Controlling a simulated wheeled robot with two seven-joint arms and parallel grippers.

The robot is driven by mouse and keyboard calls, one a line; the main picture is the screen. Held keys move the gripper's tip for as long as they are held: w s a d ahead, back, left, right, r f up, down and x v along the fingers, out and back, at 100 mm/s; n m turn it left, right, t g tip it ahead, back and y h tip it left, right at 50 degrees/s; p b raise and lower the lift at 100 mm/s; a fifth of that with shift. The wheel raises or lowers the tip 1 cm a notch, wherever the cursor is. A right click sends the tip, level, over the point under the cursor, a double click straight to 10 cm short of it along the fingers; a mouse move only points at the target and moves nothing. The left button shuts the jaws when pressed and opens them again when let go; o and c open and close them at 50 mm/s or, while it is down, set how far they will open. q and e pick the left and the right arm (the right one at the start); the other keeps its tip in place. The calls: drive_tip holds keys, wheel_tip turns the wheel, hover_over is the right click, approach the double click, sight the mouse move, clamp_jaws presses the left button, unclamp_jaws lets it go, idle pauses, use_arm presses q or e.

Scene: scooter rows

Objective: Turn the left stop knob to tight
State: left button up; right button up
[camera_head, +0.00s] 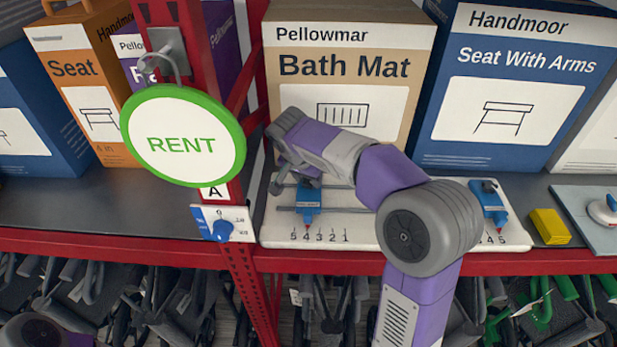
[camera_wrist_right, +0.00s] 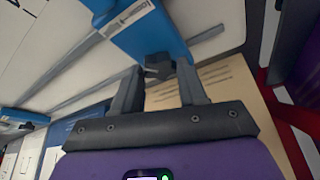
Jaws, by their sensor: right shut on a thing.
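The left stop is a blue block (camera_head: 308,202) on a rail of the white board (camera_head: 361,232). Its red pointer stands at about the 4 on the scale. In the right wrist view the blue block (camera_wrist_right: 150,32) is at the top, with its dark knob (camera_wrist_right: 158,67) at the near end. My right gripper (camera_head: 313,182) reaches down behind the left stop. In the wrist view its two fingers (camera_wrist_right: 159,78) are shut on the knob, one on each side. The knob is hidden in the head view, and its tight or loose setting cannot be read. My left gripper is not in view.
A second blue stop (camera_head: 488,203) sits at the board's right part, beyond my right arm. A Bath Mat box (camera_head: 345,75) stands close behind. A yellow block (camera_head: 549,227) lies at right.

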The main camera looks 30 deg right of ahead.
drive_tip(key=shift+m+g, duration=0.3)
drive_tip(key=shift+m, duration=0.3)
drive_tip(key=o, duration=1.1)
drive_tip(key=shift+c, duration=0.2)
drive_tip(key=p+v, duration=0.1)
drive_tip(key=v, duration=0.6)
drive_tip(key=shift+a+r, duration=0.25)
drive_tip(key=shift+s, duration=0.1)
